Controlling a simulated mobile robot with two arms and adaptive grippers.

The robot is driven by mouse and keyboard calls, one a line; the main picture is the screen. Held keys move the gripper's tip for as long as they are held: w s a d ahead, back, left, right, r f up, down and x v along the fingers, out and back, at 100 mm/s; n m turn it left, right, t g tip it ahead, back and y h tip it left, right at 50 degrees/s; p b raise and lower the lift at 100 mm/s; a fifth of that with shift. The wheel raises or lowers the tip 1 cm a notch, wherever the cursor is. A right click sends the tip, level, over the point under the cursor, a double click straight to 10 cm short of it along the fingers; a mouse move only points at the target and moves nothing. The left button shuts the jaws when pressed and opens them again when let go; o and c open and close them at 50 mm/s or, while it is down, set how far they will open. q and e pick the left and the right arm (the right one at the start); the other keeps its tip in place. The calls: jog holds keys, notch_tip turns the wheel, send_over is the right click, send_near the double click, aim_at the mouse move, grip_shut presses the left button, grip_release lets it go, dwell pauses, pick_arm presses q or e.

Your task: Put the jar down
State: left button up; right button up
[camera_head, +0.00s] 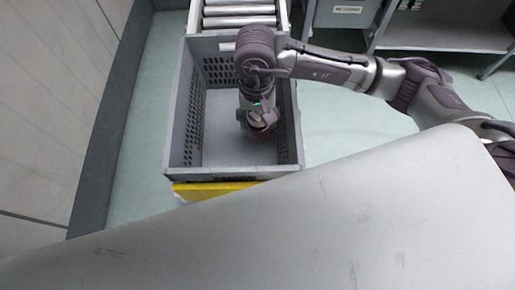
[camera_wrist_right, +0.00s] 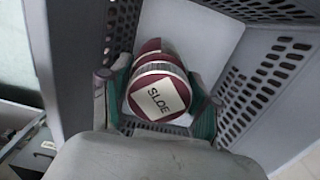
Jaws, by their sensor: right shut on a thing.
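The jar (camera_wrist_right: 160,92) has a dark red lid with a pale label reading "SLOE". In the right wrist view it sits between the two green-edged fingers of my right gripper (camera_wrist_right: 160,100), which is shut on it. In the head view the jar (camera_head: 262,134) shows as a small red and pale shape under my right gripper (camera_head: 258,118), inside the grey tote (camera_head: 174,125), nearer its right wall. I cannot tell whether the jar touches the tote floor. My left gripper is not in view.
The tote has perforated walls, and its floor is bare left of the jar. A roller conveyor (camera_head: 238,12) lies behind it and a yellow edge (camera_head: 205,190) shows in front. Grey shelving (camera_head: 445,35) stands at the back right, and a wall (camera_head: 45,90) is at left.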

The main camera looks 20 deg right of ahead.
aim_at(258, 133)
notch_tip(258, 133, down, 7)
jog(key=shift+r+p, duration=0.1)
jog(key=shift+p, duration=0.45)
notch_tip(258, 133, down, 4)
jog(key=shift+r+p, duration=0.1)
jog(key=shift+p, duration=0.2)
jog(key=shift+f, duration=0.3)
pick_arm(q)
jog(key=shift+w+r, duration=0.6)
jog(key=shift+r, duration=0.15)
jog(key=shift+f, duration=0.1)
pick_arm(e)
jog(key=shift+w, duration=0.1)
jog(key=o, duration=1.5)
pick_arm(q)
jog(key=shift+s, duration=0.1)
